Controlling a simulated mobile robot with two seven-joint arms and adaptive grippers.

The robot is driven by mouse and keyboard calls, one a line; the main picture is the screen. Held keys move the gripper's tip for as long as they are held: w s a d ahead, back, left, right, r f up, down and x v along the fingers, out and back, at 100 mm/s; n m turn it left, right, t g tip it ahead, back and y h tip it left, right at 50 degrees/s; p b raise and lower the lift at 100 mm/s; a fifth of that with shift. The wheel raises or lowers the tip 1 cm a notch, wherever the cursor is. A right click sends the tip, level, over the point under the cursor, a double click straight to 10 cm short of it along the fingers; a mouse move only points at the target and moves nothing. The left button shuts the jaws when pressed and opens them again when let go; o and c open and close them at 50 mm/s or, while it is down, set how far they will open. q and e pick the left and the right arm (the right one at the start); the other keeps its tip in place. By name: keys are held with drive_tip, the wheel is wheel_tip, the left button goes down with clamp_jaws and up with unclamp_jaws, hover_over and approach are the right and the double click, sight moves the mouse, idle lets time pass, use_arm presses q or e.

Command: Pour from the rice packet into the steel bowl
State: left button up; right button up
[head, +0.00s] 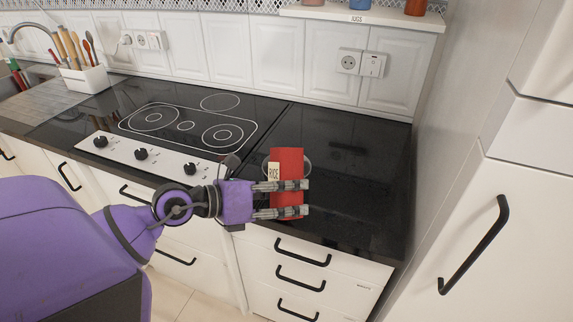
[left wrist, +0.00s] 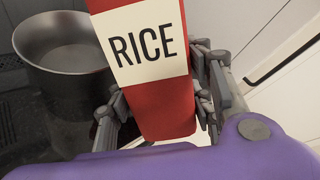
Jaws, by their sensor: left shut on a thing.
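The red rice packet (head: 288,160) has a cream label reading RICE. It is roughly upright near the front edge of the dark counter. My left gripper (head: 297,199) is shut around its lower part, with fingers on both sides. The packet also shows close up in the left wrist view (left wrist: 165,90), between the fingers (left wrist: 165,95). The steel bowl (head: 308,166) is mostly hidden behind the packet in the head view. In the left wrist view the bowl (left wrist: 72,92) stands left of the packet, and no rice shows in its visible part. My right gripper is not in view.
A black hob (head: 186,126) with knobs lies to the left. A white utensil holder (head: 85,80) stands further left. Clear dark counter (head: 360,165) lies right of the bowl, up to a tall white cabinet (head: 500,210). A shelf (head: 385,18) hangs above.

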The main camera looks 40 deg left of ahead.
sight(278, 178)
use_arm(q)
drive_tip(key=shift+s+d+n+g+p, duration=0.1)
drive_tip(key=shift+n+g+p, duration=0.2)
drive_tip(key=shift+n+p, duration=0.1)
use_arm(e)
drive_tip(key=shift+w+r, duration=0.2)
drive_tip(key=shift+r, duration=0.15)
use_arm(q)
drive_tip(key=shift+s+d+n+g+h+p, duration=0.2)
drive_tip(key=shift+s+n+g+h+p, duration=0.1)
drive_tip(key=shift+n+g, duration=0.3)
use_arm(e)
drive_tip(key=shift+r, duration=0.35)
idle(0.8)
use_arm(q)
drive_tip(key=shift+s+d+r+n+g+p, duration=0.1)
drive_tip(key=shift+s+r+n+g+p, duration=0.1)
drive_tip(key=shift+r+n+g+p, duration=0.35)
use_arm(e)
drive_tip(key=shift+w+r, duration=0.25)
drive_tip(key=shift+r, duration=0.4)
use_arm(q)
drive_tip(key=shift+r+n+g+h+p, duration=0.3)
drive_tip(key=shift+r+n+p, duration=0.2)
drive_tip(key=shift+r, duration=0.4)
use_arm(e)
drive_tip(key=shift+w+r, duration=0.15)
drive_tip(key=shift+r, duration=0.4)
use_arm(q)
drive_tip(key=shift+r, duration=0.1)
